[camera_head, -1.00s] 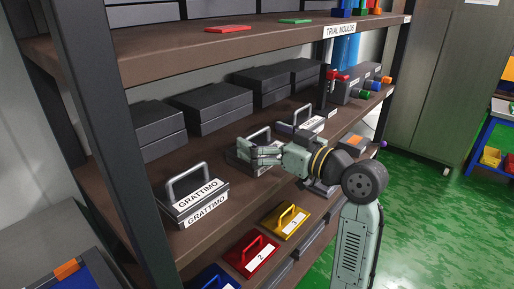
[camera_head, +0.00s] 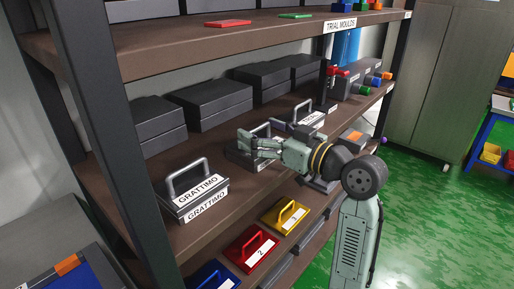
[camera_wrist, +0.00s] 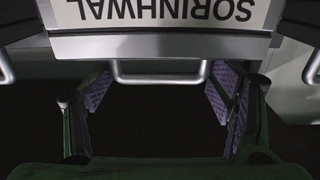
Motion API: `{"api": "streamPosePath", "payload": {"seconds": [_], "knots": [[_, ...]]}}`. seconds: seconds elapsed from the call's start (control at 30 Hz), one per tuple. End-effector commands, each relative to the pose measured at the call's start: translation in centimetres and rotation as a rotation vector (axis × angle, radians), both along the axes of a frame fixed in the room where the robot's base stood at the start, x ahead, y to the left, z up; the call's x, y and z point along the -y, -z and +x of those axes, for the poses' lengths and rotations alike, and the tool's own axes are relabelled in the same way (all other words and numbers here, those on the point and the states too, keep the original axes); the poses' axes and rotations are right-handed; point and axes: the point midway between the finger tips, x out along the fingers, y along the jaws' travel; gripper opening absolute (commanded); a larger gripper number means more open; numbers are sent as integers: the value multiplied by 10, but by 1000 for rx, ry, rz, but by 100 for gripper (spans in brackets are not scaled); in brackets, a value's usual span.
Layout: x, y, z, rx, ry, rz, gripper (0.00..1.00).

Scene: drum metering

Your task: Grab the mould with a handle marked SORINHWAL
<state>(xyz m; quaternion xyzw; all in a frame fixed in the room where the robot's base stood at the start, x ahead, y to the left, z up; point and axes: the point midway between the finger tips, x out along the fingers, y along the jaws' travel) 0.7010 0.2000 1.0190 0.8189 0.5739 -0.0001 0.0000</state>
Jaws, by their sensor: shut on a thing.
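The mould marked SORINHWAL (camera_wrist: 150,20) fills the top of the wrist view, its white label upside down. Its grey bar handle (camera_wrist: 160,78) lies between the purple finger pads. My gripper (camera_wrist: 160,95) is shut on this handle, with one pad at each end of the bar. In the head view my gripper (camera_head: 245,143) is at a dark mould (camera_head: 237,158) on the middle shelf. The gripper hides much of that mould and its label there. Whether the mould touches the shelf is unclear.
A GRATTIMO mould (camera_head: 191,198) stands to the left on the same shelf, and another handled mould (camera_head: 298,132) to the right. Dark boxes (camera_head: 210,103) line the back. Yellow (camera_head: 286,217) and red (camera_head: 251,249) handled pieces sit below. The upper shelf (camera_head: 200,52) overhangs.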

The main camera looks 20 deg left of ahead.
Motion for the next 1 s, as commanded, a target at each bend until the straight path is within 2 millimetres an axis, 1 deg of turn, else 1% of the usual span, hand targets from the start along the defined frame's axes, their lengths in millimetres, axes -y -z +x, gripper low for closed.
{"api": "streamPosePath", "payload": {"seconds": [0.03, 0.07, 0.47, 0.77, 0.87, 1.0], "knots": [[0, 0, 0, 0, 0, 0, 43], [0, 0, 0, 0, 0, 0, 41], [0, 0, 0, 0, 0, 0, 15], [0, -4, 0, 5, 1, 3, 15], [0, -9, 0, 8, 1, 4, 15], [0, -22, -1, 10, 0, 3, 15]]}}
